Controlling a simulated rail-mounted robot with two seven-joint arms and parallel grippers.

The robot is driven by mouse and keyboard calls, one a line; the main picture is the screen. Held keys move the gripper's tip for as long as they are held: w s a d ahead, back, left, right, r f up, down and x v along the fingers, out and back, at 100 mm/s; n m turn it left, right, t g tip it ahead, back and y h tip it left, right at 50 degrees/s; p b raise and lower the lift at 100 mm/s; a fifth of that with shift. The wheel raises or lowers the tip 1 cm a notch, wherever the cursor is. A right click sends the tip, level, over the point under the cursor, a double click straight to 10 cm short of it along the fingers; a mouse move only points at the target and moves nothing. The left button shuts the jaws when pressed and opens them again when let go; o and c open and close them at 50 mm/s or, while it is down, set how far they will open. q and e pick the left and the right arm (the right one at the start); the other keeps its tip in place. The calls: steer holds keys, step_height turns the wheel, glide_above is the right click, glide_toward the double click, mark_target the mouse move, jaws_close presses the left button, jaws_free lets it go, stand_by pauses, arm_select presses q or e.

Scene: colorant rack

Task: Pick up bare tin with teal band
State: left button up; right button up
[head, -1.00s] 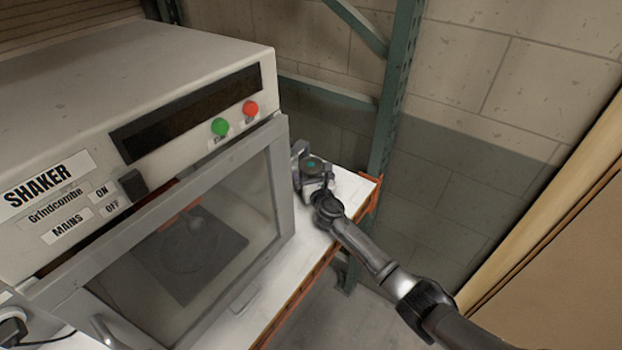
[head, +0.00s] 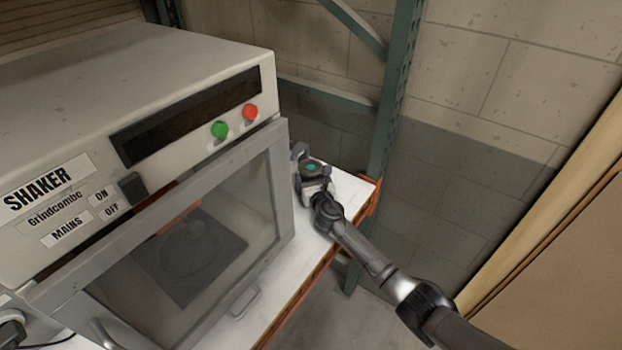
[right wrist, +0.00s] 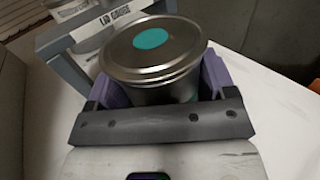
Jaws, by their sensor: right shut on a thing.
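The bare metal tin (right wrist: 152,52) stands between the purple fingers of my right gripper (right wrist: 158,84) in the right wrist view. Its lid carries a teal disc; the fingers and palm hide much of its side, and I cannot make out a band. In the head view the tin (head: 312,168) shows small, at the end of my right arm, beside the shaker's right side. My right gripper is shut on it. I cannot tell whether the tin touches the bench. My left gripper is not in view.
The shaker (head: 150,85), with its glass door shut, fills the left. A grey frame labelled "LID GAUGE" (right wrist: 85,38) stands close behind the tin. White bench top (head: 350,186) is clear to the right, up to the orange edge and green rack post (head: 388,110).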

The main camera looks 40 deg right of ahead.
mark_target(312, 169)
steer(key=shift+r, duration=0.25)
steer(key=shift+r+p, duration=1.1)
steer(key=shift+r, duration=0.6)
steer(key=shift+s+d+r, duration=0.1)
steer(key=shift+r, duration=0.2)
steer(key=shift+s+d+r+p, duration=0.2)
steer(key=shift+p, duration=0.15)
steer(key=s+d+r+p, duration=0.3)
steer(key=s+d+r, duration=0.3)
steer(key=s, duration=0.2)
steer(key=shift+s+d, duration=0.15)
steer(key=shift+s, duration=0.05)
steer(key=shift+s+r, duration=0.1)
steer(key=shift+r, duration=0.05)
